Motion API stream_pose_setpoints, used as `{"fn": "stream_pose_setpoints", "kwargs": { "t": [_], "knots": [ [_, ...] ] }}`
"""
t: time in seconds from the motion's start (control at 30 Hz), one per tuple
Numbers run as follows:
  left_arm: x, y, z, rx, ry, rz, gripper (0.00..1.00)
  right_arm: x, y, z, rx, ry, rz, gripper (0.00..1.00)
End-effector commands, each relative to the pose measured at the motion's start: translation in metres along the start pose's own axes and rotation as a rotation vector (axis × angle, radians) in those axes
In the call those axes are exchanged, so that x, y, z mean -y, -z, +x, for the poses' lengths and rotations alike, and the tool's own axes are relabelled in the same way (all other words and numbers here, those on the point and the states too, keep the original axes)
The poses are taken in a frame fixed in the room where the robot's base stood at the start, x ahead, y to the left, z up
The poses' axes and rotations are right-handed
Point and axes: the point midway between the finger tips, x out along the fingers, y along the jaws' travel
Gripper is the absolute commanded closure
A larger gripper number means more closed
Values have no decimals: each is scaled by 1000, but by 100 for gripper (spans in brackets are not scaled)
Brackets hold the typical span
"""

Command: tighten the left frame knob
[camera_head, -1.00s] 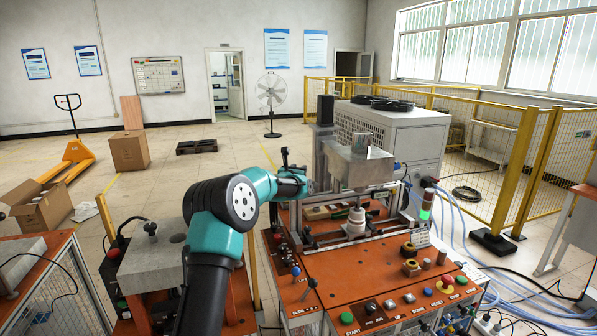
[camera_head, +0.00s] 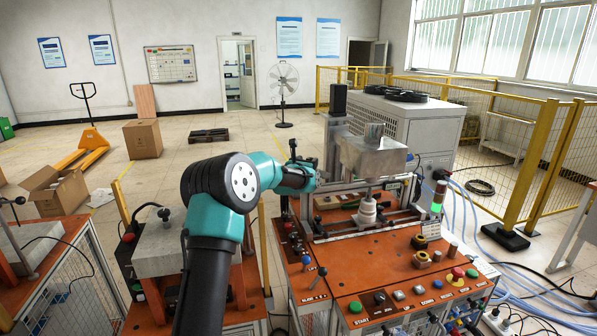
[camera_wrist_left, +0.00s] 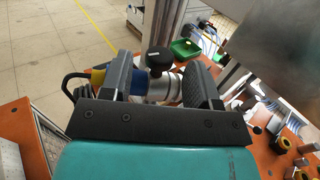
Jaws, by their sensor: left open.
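The left frame knob is a black rounded knob (camera_wrist_left: 159,60) on a silver metal fitting, seen in the left wrist view. It lies between the two dark fingers of my left gripper (camera_wrist_left: 158,72). The fingers are spread apart, with visible gaps to the knob. In the head view my left gripper (camera_head: 311,179) is at the left side of the metal frame (camera_head: 336,150) on the orange machine. The arm hides much of that spot there, and I cannot make out the knob clearly. My right gripper is in neither view.
The orange machine top (camera_head: 375,262) carries buttons and a white stacked insulator (camera_head: 367,211). A metal box (camera_head: 372,156) sits above it. A signal light (camera_head: 438,199) glows green at right. A green tray (camera_wrist_left: 186,50) is beyond the knob. Another orange bench (camera_head: 215,312) stands at left.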

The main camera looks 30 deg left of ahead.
Motion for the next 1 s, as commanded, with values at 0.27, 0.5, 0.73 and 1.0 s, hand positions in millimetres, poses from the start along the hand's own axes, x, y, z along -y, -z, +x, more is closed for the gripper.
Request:
{"fn": "stream_pose_setpoints", "kwargs": {
  "t": [0.27,0.5,0.73,1.0],
  "knots": [
    [0,-1,-41,0,0,1,45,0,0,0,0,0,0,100],
    [0,-1,-74,0,0,1,45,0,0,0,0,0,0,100],
    [0,0,-87,0,0,1,45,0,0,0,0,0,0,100],
    [0,0,-87,1,-1,1,45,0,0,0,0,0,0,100]
  ]
}}
